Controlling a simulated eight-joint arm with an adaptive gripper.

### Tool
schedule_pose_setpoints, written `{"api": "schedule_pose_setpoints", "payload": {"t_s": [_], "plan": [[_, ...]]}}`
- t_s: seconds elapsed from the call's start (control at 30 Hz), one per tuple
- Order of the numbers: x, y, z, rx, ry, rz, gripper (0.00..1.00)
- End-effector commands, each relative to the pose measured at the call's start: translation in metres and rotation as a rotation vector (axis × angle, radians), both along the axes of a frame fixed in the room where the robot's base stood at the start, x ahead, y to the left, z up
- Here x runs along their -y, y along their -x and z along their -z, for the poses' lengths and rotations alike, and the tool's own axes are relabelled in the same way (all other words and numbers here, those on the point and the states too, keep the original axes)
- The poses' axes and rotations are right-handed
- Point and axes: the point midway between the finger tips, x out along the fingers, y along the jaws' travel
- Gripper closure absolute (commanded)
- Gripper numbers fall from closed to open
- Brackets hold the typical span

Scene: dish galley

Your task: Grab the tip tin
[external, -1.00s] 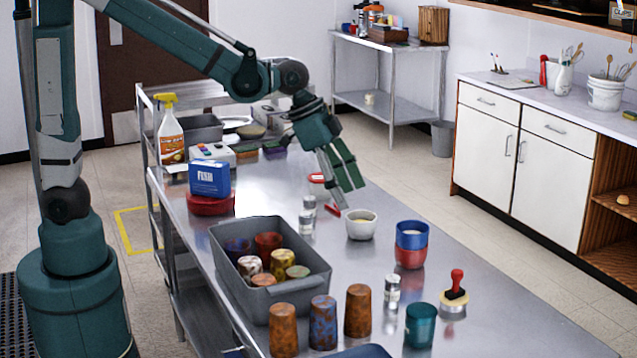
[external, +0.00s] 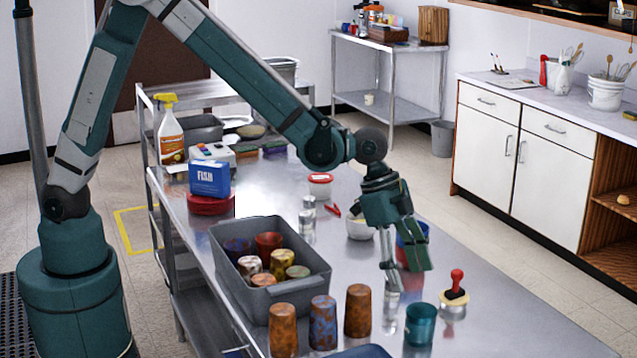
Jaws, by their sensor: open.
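No thing on the steel table is clearly labelled as the tip tin, so I cannot tell which it is. My gripper (external: 406,272) is open and empty, pointing down over the right part of the table. Its fingers partly hide a stacked blue and red cup pair (external: 411,262) and a clear-and-silver shaker (external: 389,312). Whether it touches them cannot be told.
A grey bin (external: 262,297) holds several patterned cups. The table's far right is clear.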

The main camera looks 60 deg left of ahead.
Motion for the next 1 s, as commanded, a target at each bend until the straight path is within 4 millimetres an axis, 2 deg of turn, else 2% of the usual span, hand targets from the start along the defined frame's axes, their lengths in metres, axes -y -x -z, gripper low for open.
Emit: {"api": "schedule_pose_setpoints", "payload": {"t_s": [0.1, 0.2, 0.67, 1.0], "plan": [[0.015, 0.0, 0.012, -0.004, -0.001, 0.027, 0.38], [0.021, 0.0, 0.017, -0.005, -0.002, 0.038, 0.38], [0.023, 0.0, 0.02, -0.005, -0.002, 0.043, 0.38], [0.03, -0.004, 0.039, -0.004, -0.002, 0.042, 0.38]]}}
